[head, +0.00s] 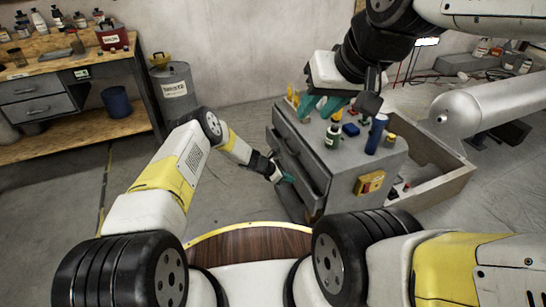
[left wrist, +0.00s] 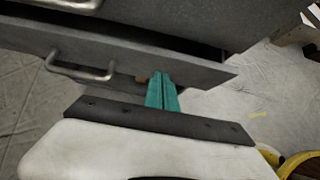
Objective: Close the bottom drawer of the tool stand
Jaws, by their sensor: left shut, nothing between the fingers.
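The grey tool stand (head: 372,160) stands right of centre in the head view, its drawers facing left. A lower drawer (head: 292,178) sticks out a little. In the left wrist view, that drawer front (left wrist: 200,72) with a bar handle (left wrist: 82,71) crosses the picture, with a dark gap above it. My left gripper (head: 287,179) is shut and empty. Its teal fingertips (left wrist: 162,90) are at the drawer front, right of the handle; I cannot tell whether they touch. My right gripper (head: 321,106) is over the stand's top, its teal fingers apart.
A workbench (head: 70,66) and a grey bin (head: 175,92) are at left. The floor between is clear.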

